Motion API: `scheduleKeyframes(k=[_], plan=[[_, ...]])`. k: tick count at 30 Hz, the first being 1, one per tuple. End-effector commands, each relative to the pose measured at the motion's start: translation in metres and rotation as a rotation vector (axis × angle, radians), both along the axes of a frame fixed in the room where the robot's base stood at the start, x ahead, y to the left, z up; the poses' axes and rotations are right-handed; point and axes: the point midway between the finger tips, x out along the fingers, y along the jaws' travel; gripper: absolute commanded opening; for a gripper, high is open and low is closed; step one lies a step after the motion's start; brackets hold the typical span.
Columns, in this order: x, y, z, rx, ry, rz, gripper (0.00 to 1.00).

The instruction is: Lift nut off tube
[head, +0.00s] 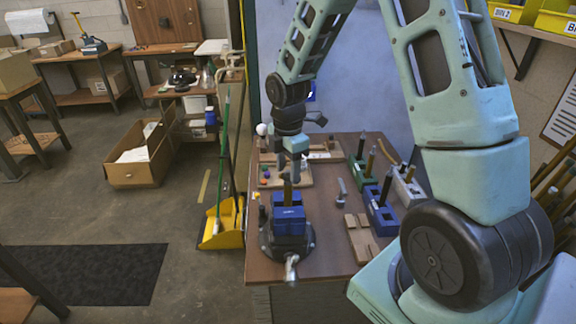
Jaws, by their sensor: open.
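A blue vise (289,218) with a dark round base stands near the front left of the brown worktable. A short upright brownish tube (288,192) sticks up from between its jaws. The nut is too small to make out on the tube. My gripper (291,164) points down just above and behind the tube's top in the picture. Its fingers are open, and nothing shows between them. I cannot tell how far the fingertips are from the tube.
A wooden board with small coloured parts (268,177) lies behind the vise. Green (361,166), blue (381,212) and grey (408,187) holders with upright tools stand on the right. Wooden pieces (361,238) lie at the front right. A white bulb (261,129) is at the back left.

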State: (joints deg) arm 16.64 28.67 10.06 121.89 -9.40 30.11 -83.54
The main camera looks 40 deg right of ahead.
Motion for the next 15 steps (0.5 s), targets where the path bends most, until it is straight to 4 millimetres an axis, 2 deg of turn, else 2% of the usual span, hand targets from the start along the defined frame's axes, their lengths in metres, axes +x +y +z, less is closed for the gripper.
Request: scheduleKeyframes(k=[4, 12, 13, 15], plan=[[-0.0004, -0.0001, -0.0071, 0.0, 0.001, -0.001, 0.5], [-0.0002, -0.0001, -0.0085, 0.0, 0.0, -0.001, 0.5], [-0.0002, -0.0001, -0.0084, 0.0, 0.0, -0.001, 0.44], [-0.0002, -0.0001, -0.0083, 0.0, 0.0, -0.001, 0.25]])
